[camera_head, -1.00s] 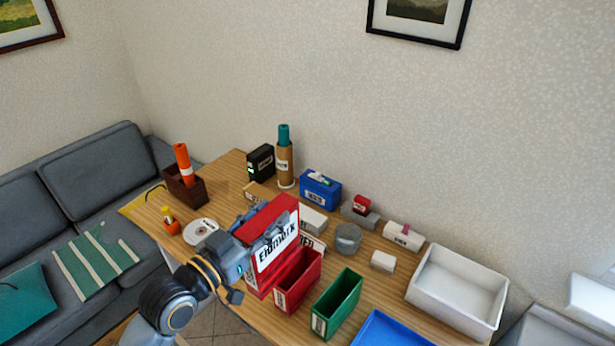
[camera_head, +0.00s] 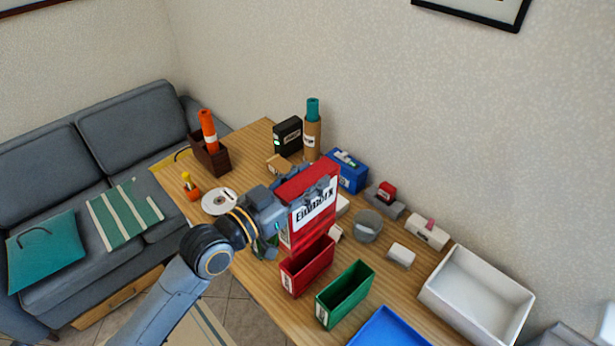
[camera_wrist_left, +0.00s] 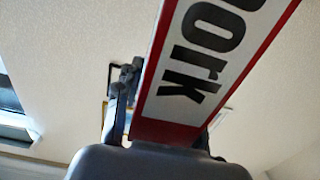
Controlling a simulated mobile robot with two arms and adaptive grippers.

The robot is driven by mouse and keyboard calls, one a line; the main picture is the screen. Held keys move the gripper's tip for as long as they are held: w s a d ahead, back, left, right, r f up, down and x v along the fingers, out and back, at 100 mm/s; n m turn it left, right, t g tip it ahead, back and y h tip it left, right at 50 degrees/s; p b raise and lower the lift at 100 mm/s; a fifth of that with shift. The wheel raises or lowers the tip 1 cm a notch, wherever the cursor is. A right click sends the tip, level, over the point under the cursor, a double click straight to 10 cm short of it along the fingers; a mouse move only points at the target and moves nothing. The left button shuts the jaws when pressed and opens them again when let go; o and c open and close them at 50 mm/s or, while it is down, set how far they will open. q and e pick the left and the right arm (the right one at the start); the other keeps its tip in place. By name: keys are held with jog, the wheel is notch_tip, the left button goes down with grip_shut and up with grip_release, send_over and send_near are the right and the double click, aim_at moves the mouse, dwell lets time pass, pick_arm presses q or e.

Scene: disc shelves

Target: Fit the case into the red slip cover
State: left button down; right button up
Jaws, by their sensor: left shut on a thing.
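The case (camera_head: 310,203) is red with a white label in dark letters, only partly readable. My left gripper (camera_head: 284,212) is shut on its left side and holds it up over the table. In the left wrist view the case (camera_wrist_left: 190,70) rises between the fingers (camera_wrist_left: 165,125), its label partly cut off. The red slip cover (camera_head: 309,267) stands on the table, its open top facing up. The case is just above and behind that opening in the picture; I cannot tell whether they touch. My right gripper is not in view.
A white bin (camera_head: 430,297) is at the table's right. Behind are a grey round tin (camera_head: 367,226), a blue box (camera_head: 350,172) and small cases. A disc (camera_head: 219,201) lies left of my gripper.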

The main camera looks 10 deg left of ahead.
aim_at(308, 210)
pick_arm(q)
jog(key=shift+f+b, duration=0.65)
jog(key=shift+f, duration=0.15)
notch_tip(308, 210, down, 4)
jog(key=b, duration=0.3)
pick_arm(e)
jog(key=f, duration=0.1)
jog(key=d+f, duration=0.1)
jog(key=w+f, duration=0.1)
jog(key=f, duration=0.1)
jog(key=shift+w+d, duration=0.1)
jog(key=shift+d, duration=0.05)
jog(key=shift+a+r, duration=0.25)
pick_arm(q)
jog(key=shift+p, duration=0.65)
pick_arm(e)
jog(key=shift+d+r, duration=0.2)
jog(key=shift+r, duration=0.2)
